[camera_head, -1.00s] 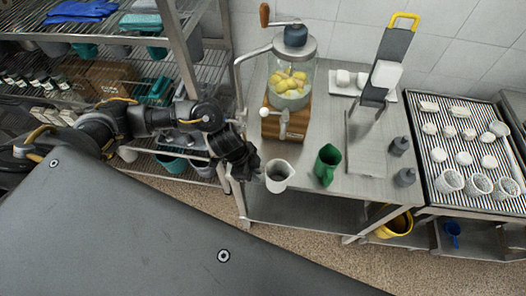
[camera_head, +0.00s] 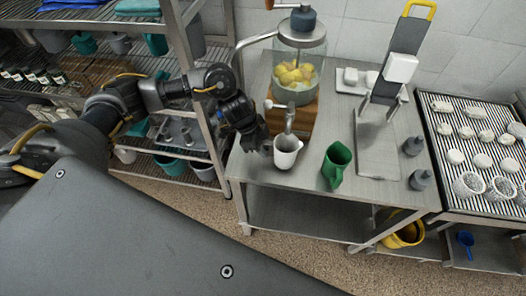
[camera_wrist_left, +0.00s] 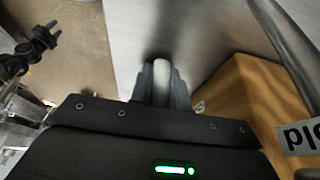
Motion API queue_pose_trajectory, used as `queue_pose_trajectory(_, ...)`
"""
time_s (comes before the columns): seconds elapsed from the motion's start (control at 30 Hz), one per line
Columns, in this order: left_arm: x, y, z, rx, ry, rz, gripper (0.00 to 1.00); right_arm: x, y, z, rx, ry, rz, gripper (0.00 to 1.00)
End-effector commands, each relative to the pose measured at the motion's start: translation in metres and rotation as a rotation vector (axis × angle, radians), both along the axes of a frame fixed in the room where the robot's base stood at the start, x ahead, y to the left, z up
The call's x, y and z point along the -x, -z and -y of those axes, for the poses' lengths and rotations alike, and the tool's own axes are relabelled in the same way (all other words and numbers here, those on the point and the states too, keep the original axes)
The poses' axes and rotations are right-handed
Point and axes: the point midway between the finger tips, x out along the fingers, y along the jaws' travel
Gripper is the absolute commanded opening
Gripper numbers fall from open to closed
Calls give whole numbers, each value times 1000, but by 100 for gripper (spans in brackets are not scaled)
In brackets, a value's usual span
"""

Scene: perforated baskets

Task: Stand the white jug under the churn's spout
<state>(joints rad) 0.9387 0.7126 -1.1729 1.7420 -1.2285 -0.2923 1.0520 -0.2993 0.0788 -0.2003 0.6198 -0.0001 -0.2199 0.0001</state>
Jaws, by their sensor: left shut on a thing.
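The white jug (camera_head: 287,154) is upright by the front of the churn (camera_head: 299,72), a glass vessel with yellow pieces on a wooden base (camera_head: 300,112). Its mouth is just below and in front of the metal spout (camera_head: 289,122); I cannot tell if it touches the table. My left gripper (camera_head: 264,147) is at the jug's left side, shut on its handle. In the left wrist view, the gripper fingers (camera_wrist_left: 160,84) close around a pale piece of it, with the churn's wooden base (camera_wrist_left: 245,100) to the right.
A green jug (camera_head: 336,165) stands right of the white jug on the steel table (camera_head: 285,180). A wire shelf (camera_head: 185,100) is on the left.

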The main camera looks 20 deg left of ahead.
Motion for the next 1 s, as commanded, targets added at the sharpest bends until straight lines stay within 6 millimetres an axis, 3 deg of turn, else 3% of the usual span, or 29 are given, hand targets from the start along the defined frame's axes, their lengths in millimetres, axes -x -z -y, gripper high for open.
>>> queue_pose_trajectory(0.73,0,11,0,1,0,1,0,1,2,-1,-1,1,-1,43)
queue_pose_trajectory(0.77,0,11,0,0,0,1,22,1,2,0,-1,1,-1,43)
queue_pose_trajectory(0.8,0,11,0,0,0,1,27,1,2,0,0,1,-1,43)
queue_pose_trajectory(0.9,0,11,0,0,0,1,40,1,2,1,1,0,-1,43)
queue_pose_trajectory(1.0,0,11,0,0,0,1,40,1,2,2,2,0,-1,43)
